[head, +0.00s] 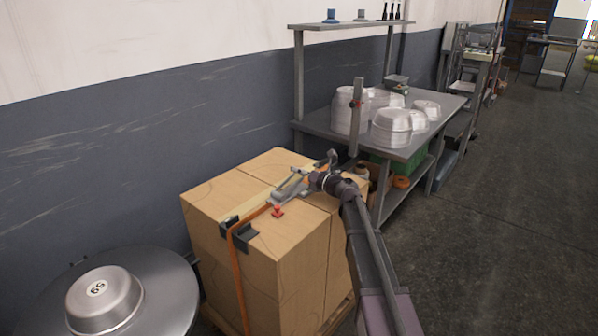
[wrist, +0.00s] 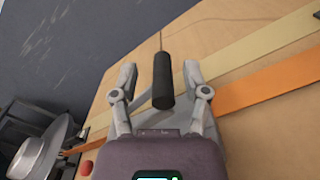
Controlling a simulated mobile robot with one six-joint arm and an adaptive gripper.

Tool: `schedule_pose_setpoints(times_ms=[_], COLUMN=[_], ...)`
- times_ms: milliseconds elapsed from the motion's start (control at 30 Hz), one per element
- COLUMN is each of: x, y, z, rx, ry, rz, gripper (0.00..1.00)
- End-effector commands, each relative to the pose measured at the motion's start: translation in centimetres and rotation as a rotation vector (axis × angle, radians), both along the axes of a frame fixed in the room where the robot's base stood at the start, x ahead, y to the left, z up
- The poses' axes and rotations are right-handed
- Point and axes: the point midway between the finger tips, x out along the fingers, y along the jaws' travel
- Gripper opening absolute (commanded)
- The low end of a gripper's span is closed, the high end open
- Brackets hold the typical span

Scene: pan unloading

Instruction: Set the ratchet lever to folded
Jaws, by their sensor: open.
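The ratchet (head: 287,193), a grey metal body, sits on top of the strapped cardboard boxes, on the orange strap (wrist: 250,98). Its lever has a black cylindrical grip (wrist: 162,82), which stands up off the box top in the wrist view. My gripper (wrist: 160,74) is open, with one finger on each side of the black grip and visible gaps between. In the head view my gripper (head: 312,166) is over the box top beside the ratchet. My gripper partly hides the ratchet body, so the lever's exact angle is hard to tell.
The cardboard boxes (head: 285,246) stand on a pallet. A red knob (head: 277,211) and black edge protectors (head: 239,233) lie near the ratchet. A round metal stand (head: 170,293) holds a pan (head: 104,301) at left.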

Motion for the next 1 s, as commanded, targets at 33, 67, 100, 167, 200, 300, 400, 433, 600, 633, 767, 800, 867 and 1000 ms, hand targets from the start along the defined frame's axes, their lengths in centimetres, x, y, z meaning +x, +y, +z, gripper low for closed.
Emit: schedule_pose_setpoints(times_ms=[33, 67, 100, 167, 200, 300, 400, 433, 600, 633, 767, 800, 867, 1000], x=[-0.4, -0.7, -1.0, -1.5, -1.9, -3.0, -4.1, -4.5, -6.1, -6.3, -7.1, -7.3, -7.4, -7.5], y=[-0.4, -0.6, -1.0, -1.5, -1.9, -3.1, -4.3, -4.6, -6.5, -6.8, -7.7, -7.8, -8.0, -8.3], z=[0.0, 0.0, 0.0, 0.0, 0.0, 0.0, 0.0, 0.0, 0.0, 0.0, 0.0, 0.0, 0.0, 0.0], rx=[0.000, 0.000, 0.000, 0.000, 0.000, 0.000, 0.000, 0.000, 0.000, 0.000, 0.000, 0.000, 0.000, 0.000], ry=[0.000, 0.000, 0.000, 0.000, 0.000, 0.000, 0.000, 0.000, 0.000, 0.000, 0.000, 0.000, 0.000, 0.000], rz=[-0.001, -0.002, -0.002, -0.002, -0.001, -0.004, -0.002, -0.001, -0.001, -0.001, -0.001, 0.000, 0.000, 0.000], gripper=[0.60, 0.60, 0.60, 0.60, 0.60, 0.60, 0.60, 0.60, 0.60, 0.60, 0.60, 0.60, 0.60, 0.60])
